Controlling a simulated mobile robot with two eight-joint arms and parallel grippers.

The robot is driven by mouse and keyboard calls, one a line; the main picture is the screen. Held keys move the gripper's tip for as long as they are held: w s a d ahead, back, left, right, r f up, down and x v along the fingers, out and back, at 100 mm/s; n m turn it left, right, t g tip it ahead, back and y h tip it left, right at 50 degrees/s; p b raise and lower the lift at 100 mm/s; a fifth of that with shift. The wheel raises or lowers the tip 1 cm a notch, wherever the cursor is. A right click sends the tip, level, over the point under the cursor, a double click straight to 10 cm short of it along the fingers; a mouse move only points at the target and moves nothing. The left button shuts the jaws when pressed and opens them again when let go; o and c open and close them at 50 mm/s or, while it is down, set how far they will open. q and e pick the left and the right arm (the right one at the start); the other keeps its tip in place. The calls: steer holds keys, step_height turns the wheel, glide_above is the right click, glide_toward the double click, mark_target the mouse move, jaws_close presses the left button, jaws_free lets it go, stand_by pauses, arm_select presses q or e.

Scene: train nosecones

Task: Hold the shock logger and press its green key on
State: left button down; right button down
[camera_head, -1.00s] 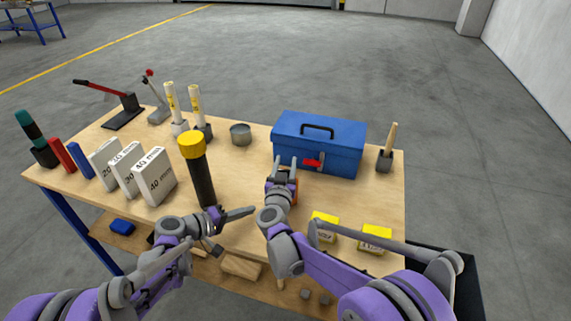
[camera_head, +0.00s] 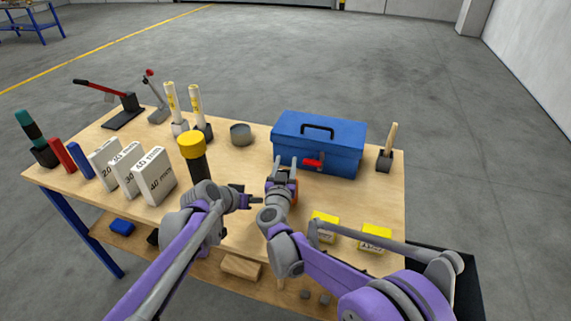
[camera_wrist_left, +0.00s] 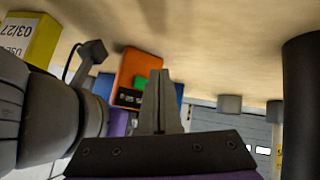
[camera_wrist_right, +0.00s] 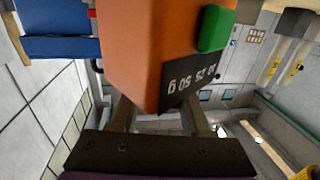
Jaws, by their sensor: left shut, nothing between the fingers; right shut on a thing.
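The shock logger is an orange block with a black scale panel. My right gripper (camera_head: 284,166) is shut on it in front of the blue toolbox; only an orange edge (camera_head: 295,188) of the logger shows in the head view. The right wrist view shows the logger (camera_wrist_right: 145,45) close up between the fingers, with its green key (camera_wrist_right: 216,28) standing out from the face. My left gripper (camera_head: 257,200) is shut and empty, just left of my right gripper. In the left wrist view its fingertips (camera_wrist_left: 160,75) overlap the logger (camera_wrist_left: 136,66), right beside the green key (camera_wrist_left: 140,83); contact cannot be told.
The blue toolbox (camera_head: 318,145) with a red latch stands behind my right gripper. A black cylinder with a yellow cap (camera_head: 191,147) stands behind my left arm. Yellow boxes (camera_head: 376,237) lie at the front right. White marked blocks (camera_head: 154,177) stand at the left.

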arm_select(q)
steer(key=shift+w+d, duration=0.95)
steer(key=shift+d, duration=0.3)
stand_by(1.2)
steer(key=shift+w+d, duration=0.25)
steer(key=shift+d, duration=0.1)
steer(key=shift+w+d, duration=0.2)
steer(key=shift+d, duration=0.1)
stand_by(0.6)
steer(key=shift+s+a, duration=0.1)
steer(key=shift+a, duration=0.05)
steer(key=shift+s+a, duration=0.4)
steer(key=shift+a, duration=0.05)
steer(key=shift+s+a, duration=0.9)
steer(key=shift+a, duration=0.35)
steer(key=shift+s+a, duration=0.9)
steer(key=shift+a, duration=0.3)
